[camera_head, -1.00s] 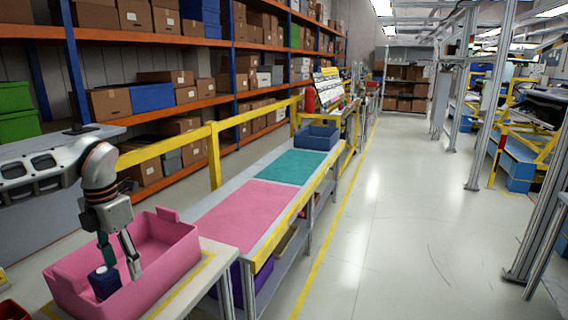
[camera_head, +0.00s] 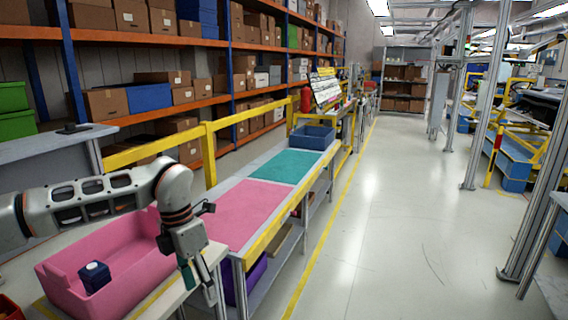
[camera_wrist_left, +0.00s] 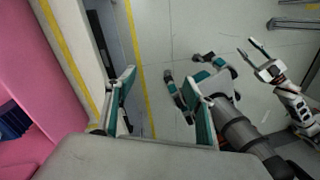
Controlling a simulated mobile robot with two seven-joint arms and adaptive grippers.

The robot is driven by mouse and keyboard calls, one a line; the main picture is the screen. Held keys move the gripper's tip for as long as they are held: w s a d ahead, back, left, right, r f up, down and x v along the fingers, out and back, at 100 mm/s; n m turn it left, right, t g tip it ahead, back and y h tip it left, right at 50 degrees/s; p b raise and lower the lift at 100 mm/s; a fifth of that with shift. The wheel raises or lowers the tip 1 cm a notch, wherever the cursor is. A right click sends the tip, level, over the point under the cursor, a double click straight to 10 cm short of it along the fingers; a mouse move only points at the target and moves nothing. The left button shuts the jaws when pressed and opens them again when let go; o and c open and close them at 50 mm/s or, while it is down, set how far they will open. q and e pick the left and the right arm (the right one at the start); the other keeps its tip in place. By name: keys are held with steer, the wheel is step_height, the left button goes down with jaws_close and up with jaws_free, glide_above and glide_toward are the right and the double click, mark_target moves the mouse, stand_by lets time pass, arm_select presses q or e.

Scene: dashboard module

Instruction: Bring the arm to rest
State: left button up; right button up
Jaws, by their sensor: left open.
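My left arm reaches in from the left in the head view, across the pink bin (camera_head: 140,277). My left gripper (camera_head: 203,294) hangs at the bin's right end, fingers pointing down, over the edge of the pale table. In the wrist view the left gripper (camera_wrist_left: 162,100) has its teal-padded fingers apart with nothing between them. A dark blue box (camera_head: 95,276) stands in the pink bin, apart from the gripper. In the wrist view, two more grippers show over the floor, both with fingers apart; the nearer one (camera_wrist_left: 188,72) is partly hidden behind a left finger.
A long bench carries a pink mat (camera_head: 240,208), a teal mat (camera_head: 286,167) and a blue tray (camera_head: 312,138). A yellow rail (camera_head: 210,160) runs behind it, before shelves of boxes. A purple bin (camera_head: 245,280) sits below.

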arm_select(q)
steer(key=s+d+f+n+h, duration=0.1)
steer(key=s+d+n+h, duration=0.1)
steer(key=s+d+h, duration=0.4)
steer(key=s+d+f+n+g+h, duration=0.1)
steer(key=s+d+f+h, duration=0.15)
steer(key=d, duration=0.55)
steer(key=s+d+f+n+h, duration=0.1)
steer(key=s+d+n+h, duration=0.15)
steer(key=d+h, duration=0.4)
steer(key=w+a+f+n+t+y, duration=0.1)
steer(key=a+f+n+t+y, duration=0.2)
steer(key=a+f+n+t, duration=0.55)
steer(key=w+a+f+n+t+y, duration=0.25)
steer(key=a+n+t, duration=0.4)
steer(key=n, duration=0.55)
steer(key=s+a+f+n+g+y, duration=0.4)
steer(key=s+a+f+n+y, duration=0.5)
steer(key=s+a+f, duration=0.9)
steer(key=w+d+r+n+t, duration=0.1)
steer(key=d+n, duration=0.3)
steer(key=d, duration=0.7)
steer(key=shift+w+d+r+n+t+h, duration=0.15)
steer(key=shift+w+r+n+t+h, duration=0.2)
steer(key=shift+w, duration=0.5)
